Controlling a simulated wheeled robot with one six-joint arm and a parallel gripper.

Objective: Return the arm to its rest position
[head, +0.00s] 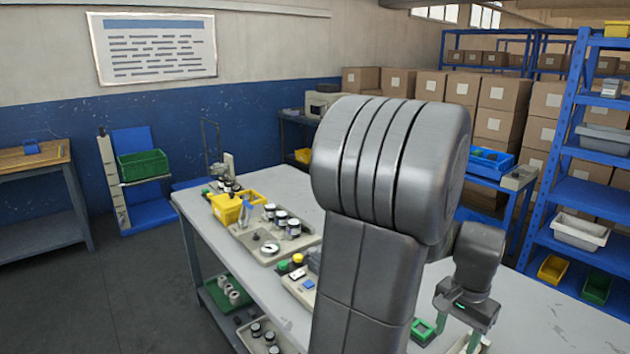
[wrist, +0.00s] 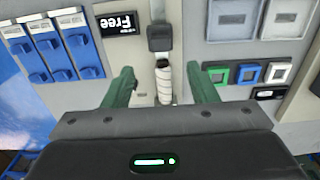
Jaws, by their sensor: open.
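My gripper (head: 456,338) hangs over the right part of the long grey table (head: 545,300), partly cut off by the frame's bottom edge and close beside my large grey arm link. In the wrist view my gripper (wrist: 163,78) has its two green fingers spread wide apart. A white ribbed cylinder (wrist: 164,85) under a dark block shows between the fingers, with clear gaps on both sides, so nothing is held. My arm is raised and bent, and its link hides the middle of the table.
A yellow bin (head: 228,208) and a tray of jars (head: 262,245) stand on the table's left part. Blue switches (wrist: 62,58) and square frames (wrist: 248,73) flank my gripper. A blue shelf rack (head: 570,130) stands at right. Floor at left is clear.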

